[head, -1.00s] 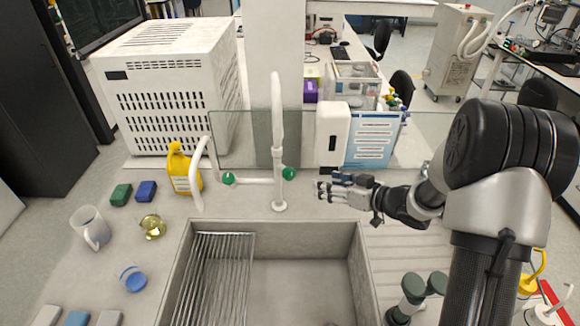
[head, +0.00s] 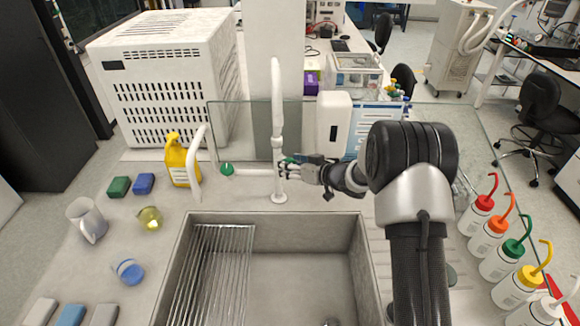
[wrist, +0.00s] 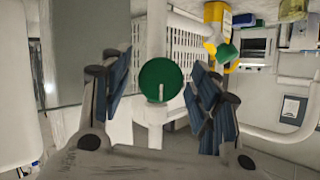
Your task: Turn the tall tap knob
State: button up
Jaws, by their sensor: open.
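The tall white tap (head: 278,120) stands upright at the back edge of the sink. Its round green knob (wrist: 161,82) faces the wrist camera and sits between my two fingers, with a light mark on its lower half. In the head view this knob is mostly hidden by my gripper (head: 284,169), which reaches in from the right. My gripper is open, its blue-padded fingers on either side of the knob with gaps showing in the wrist view (wrist: 160,76). Whether the fingertips extend past the knob is hard to tell.
A second green knob (head: 227,169) is at the left, near the shorter white spout (head: 196,155) and yellow bottle (head: 178,160). A glass screen (head: 240,135) stands behind the taps. The sink (head: 300,275) is in front; several wash bottles (head: 498,262) line the right.

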jog(key=shift+w+a+f, duration=0.1)
jog(key=shift+w+a, duration=0.05)
jog(key=shift+a, duration=0.05)
jog(key=shift+c, duration=0.5)
jog(key=c, duration=1)
